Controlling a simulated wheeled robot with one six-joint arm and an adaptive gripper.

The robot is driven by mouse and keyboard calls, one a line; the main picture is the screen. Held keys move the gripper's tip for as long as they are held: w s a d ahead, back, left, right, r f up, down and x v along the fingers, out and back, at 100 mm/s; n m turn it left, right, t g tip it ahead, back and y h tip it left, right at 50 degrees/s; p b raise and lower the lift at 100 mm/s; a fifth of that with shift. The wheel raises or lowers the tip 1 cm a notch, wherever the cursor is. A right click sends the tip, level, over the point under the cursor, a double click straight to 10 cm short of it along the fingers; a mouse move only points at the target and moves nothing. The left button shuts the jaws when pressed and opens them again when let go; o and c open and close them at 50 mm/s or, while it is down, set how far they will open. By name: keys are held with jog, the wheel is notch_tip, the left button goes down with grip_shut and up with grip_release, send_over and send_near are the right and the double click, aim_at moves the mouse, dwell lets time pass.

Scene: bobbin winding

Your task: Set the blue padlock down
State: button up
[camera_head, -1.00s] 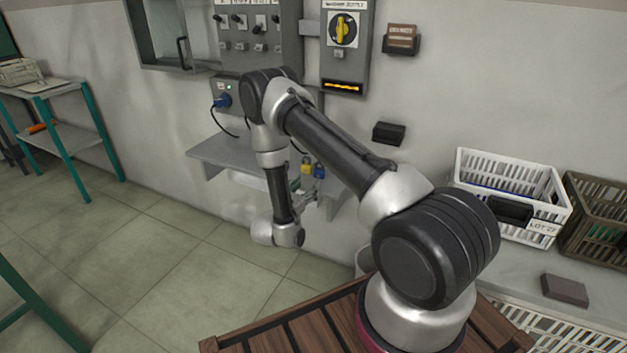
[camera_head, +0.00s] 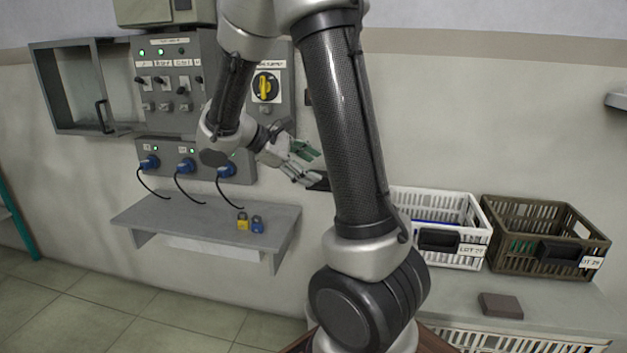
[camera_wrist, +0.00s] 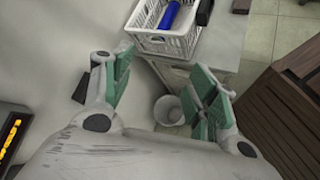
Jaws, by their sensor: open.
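The blue padlock (camera_head: 257,224) stands on the grey wall shelf (camera_head: 160,214), close beside the yellow padlock (camera_head: 242,221), near the shelf's right end. My gripper (camera_head: 312,165) is up and to the right of the padlocks, clear of the shelf, and points to the right. In the wrist view my gripper (camera_wrist: 163,92) has its green-padded fingers spread wide with nothing between them. The padlocks do not show in the wrist view.
Blue plugs (camera_head: 186,166) with hanging cables sit above the shelf, below the switch panel (camera_head: 172,80). A white crate (camera_head: 455,215) and a brown crate (camera_head: 545,235) stand on the right. A bin (camera_wrist: 168,110) shows below in the wrist view.

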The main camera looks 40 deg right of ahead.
jog(key=s+a+r+m+t+y, duration=0.2)
jog(key=s+a+m+t+y, duration=0.1)
jog(key=s+a+y, duration=0.2)
jog(key=s+a+r+m+t+y, duration=0.3)
jog(key=s+a+m+t+y, duration=0.1)
jog(key=s, duration=0.6)
jog(key=shift+s+a+y, duration=0.3)
jog(key=shift+a+y, duration=0.6)
jog(key=shift+a, duration=0.05)
